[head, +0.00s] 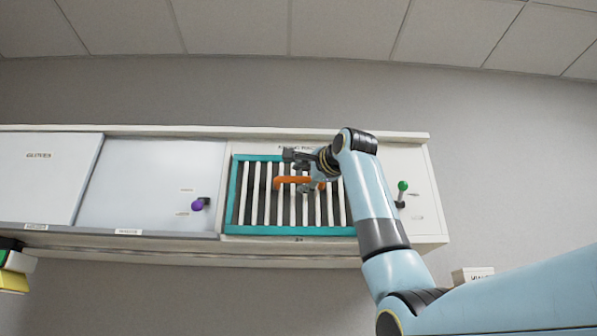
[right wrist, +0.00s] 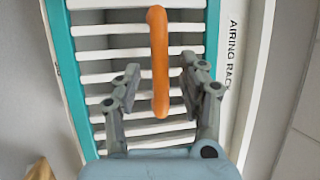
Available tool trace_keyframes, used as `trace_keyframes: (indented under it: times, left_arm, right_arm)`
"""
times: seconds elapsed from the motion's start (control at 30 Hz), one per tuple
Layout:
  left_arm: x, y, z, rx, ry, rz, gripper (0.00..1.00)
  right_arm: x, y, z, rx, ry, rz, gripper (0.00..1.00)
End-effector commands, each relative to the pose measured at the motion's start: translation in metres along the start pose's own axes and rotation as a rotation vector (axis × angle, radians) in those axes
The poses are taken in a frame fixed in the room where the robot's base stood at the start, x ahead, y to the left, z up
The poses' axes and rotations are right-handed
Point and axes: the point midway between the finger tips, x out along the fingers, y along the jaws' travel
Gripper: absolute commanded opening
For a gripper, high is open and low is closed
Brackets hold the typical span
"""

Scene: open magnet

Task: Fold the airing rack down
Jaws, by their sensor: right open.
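The airing rack (head: 233,205) is a teal frame with white slats, upright against the front of the white wall cabinet. It also shows in the right wrist view (right wrist: 62,60), beside a printed "AIRING RACK" label. An orange bar handle (head: 290,182) crosses the middle of the slats. In the right wrist view the handle (right wrist: 159,60) runs between the fingers of my right gripper (right wrist: 160,85), which is open with a gap on both sides of it. In the head view my right gripper (head: 296,172) covers part of the rack and handle. My left gripper is not in view.
Left of the rack is a pale sliding panel (head: 150,185) with a purple knob (head: 197,204). A green-knobbed lever (head: 402,187) is on the cabinet right of the rack. Yellow and dark items (head: 14,275) show at the lower left. A small labelled box (head: 472,274) is at the lower right.

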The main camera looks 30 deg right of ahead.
Motion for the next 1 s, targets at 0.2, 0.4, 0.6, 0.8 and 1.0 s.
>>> trace_keyframes:
  times: [0.2, 0.4, 0.6, 0.8, 1.0]
  left_arm:
    - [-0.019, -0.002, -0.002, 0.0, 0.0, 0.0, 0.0]
    - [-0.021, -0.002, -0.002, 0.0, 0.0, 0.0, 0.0]
    - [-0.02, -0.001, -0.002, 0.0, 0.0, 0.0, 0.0]
    - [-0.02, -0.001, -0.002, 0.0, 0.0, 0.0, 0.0]
    - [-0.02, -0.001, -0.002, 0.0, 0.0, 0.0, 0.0]
  right_arm:
    - [0.029, -0.002, 0.0, -0.001, 0.0, 0.002, 0.42]
    - [0.034, 0.001, 0.0, -0.002, 0.0, 0.0, 0.42]
    - [0.034, 0.001, 0.0, -0.002, 0.0, 0.0, 0.37]
    - [0.034, 0.001, 0.0, -0.002, 0.0, 0.0, 0.11]
    - [0.034, 0.001, 0.0, -0.002, 0.0, 0.001, 0.0]
